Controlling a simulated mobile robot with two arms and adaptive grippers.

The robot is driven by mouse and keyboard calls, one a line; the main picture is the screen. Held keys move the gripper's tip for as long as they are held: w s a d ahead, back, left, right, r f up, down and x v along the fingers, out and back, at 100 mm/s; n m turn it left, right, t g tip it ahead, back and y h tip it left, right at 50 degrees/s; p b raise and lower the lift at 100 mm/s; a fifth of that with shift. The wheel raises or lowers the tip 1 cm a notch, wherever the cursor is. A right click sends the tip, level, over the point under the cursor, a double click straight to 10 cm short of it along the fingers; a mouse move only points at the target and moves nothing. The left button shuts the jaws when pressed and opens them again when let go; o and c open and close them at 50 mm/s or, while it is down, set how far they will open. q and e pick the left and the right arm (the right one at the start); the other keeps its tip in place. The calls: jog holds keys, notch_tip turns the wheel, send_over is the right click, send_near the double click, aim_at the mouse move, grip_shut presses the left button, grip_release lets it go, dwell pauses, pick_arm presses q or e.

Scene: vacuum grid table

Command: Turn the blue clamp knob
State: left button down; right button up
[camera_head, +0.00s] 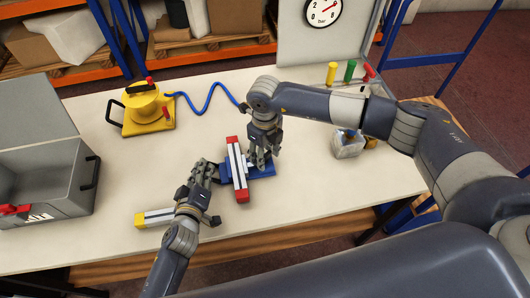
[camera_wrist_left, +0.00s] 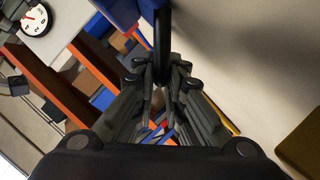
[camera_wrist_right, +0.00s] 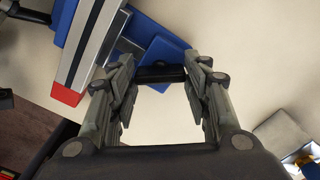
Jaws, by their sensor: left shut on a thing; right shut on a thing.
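A blue clamp (camera_head: 264,171) sits on the table, with a grey-and-white bar with red ends (camera_head: 237,170) lying across it. The clamp also shows as a blue body in the right wrist view (camera_wrist_right: 165,52). My left gripper (camera_head: 217,171) is at the clamp's left side, shut on a black rod (camera_wrist_left: 162,35) that meets a blue part at the top of the left wrist view. My right gripper (camera_head: 260,160) is at the clamp's right side, shut on a short black piece (camera_wrist_right: 160,74) beside the blue body. The fingers partly hide both held parts.
A yellow-ended bar (camera_head: 152,217) lies beside my left arm. A yellow vacuum device (camera_head: 145,108) with a blue hose (camera_head: 208,101) stands at the back left. A grey open case (camera_head: 50,185) is at left. A clear container (camera_head: 347,146) stands right of my right gripper.

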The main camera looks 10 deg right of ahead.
aim_at(265, 155)
jog(key=shift+m, duration=1.5)
jog(key=o, duration=1.1)
jog(key=shift+c, duration=0.2)
notch_tip(265, 155, up, 12)
